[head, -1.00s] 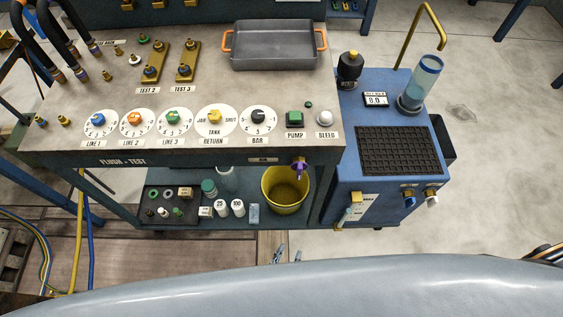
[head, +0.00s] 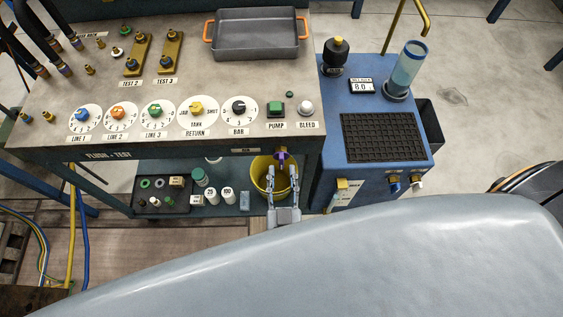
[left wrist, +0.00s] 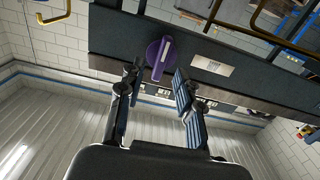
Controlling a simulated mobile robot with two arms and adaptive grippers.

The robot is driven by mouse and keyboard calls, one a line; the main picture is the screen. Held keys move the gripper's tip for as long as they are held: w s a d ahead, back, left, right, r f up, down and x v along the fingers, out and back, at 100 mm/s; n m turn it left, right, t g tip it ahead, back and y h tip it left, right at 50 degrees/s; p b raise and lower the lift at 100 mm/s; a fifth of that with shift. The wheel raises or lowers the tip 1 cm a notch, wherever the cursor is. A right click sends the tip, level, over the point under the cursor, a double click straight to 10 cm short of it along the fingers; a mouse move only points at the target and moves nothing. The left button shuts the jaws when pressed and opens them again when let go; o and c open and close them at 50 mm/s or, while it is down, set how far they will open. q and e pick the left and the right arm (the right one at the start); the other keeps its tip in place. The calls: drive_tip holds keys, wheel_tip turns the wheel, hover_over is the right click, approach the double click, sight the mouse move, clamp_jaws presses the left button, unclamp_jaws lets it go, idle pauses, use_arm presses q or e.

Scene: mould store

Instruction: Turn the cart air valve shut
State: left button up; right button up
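A purple valve handle (head: 281,156) sits under the front edge of the bench. In the left wrist view the purple handle (left wrist: 159,57) stands nearly upright, slightly tilted, beside a pale label. My left gripper (head: 282,167) is open just in front of it. In the left wrist view the fingers (left wrist: 157,70) lie either side of the handle's line, with a gap; contact cannot be told. The blue cart (head: 365,113) stands right of the bench, with small blue (head: 393,184) and pale (head: 417,181) fittings on its front. I cannot read which valve is the air valve. My right gripper is out of view.
A yellow bucket (head: 263,184) stands on the shelf behind my left gripper. The bench top (head: 130,96) carries several dials, buttons and a grey tray (head: 258,40). My own pale body covers the lower foreground and the cart's lower front.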

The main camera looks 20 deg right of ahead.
sight(281, 163)
use_arm(q)
drive_tip(key=shift+x, duration=1.55)
clamp_jaws()
